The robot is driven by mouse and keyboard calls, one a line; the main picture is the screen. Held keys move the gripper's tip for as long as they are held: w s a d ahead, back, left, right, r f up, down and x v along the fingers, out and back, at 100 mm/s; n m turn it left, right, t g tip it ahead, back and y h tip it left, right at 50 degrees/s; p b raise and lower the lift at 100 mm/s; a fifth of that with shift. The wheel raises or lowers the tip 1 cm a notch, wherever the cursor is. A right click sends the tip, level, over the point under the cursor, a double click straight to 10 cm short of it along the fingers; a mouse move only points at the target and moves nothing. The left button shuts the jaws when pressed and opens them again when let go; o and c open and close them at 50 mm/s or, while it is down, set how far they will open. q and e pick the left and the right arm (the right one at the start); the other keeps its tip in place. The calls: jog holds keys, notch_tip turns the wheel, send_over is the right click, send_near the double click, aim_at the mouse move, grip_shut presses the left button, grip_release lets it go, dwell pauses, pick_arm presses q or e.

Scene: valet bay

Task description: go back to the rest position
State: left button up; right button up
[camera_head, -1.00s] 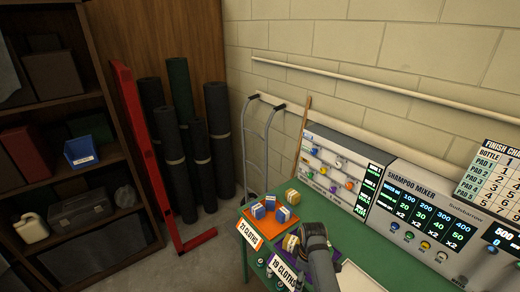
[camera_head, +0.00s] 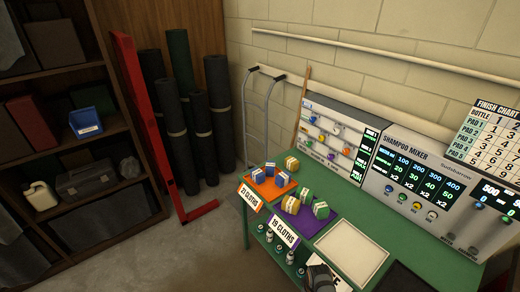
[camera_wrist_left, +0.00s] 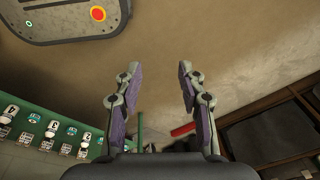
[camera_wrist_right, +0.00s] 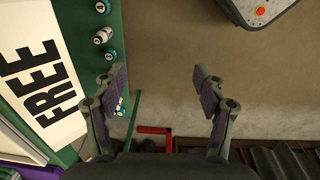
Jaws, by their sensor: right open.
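My left gripper (camera_wrist_left: 158,72) shows in the left wrist view with its two fingers apart and nothing between them. It is over bare floor, with the green table's side to the left. My right gripper (camera_wrist_right: 158,75) is open and empty in the right wrist view, also over floor, beside the table's edge. In the head view only a dark piece of one of my arms shows at the bottom edge; neither pair of fingertips can be seen there.
The green table (camera_head: 345,211) bears an orange mat (camera_head: 258,186) and a purple mat (camera_head: 310,230) with cloth bundles, a white panel (camera_head: 352,248) and the shampoo mixer (camera_head: 420,182). Small bottles (camera_head: 280,249) stand below its top.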

jog(key=s+d+f+m+b, duration=0.2)
jog(key=s+f, duration=0.6)
jog(key=f, duration=0.1)
jog(key=s+d+f+m+b, duration=0.2)
jog(key=s+d+f+b, duration=0.1)
jog(key=s+f, duration=0.55)
pick_arm(q)
notch_tip(320, 180, down, 9)
jog(key=s+b, duration=0.2)
pick_arm(e)
jog(key=s+d+f+m, duration=0.2)
jog(key=s+f, duration=0.1)
jog(key=s, duration=0.4)
jog(key=s+d+f+m, duration=0.1)
jog(key=s+d+f, duration=0.2)
jog(key=s, duration=0.5)
jog(key=shift+f+m+t+h, duration=0.3)
jog(key=shift+f+m+t, duration=0.1)
jog(key=shift+f, duration=0.35)
pick_arm(q)
jog(key=shift+r, duration=0.15)
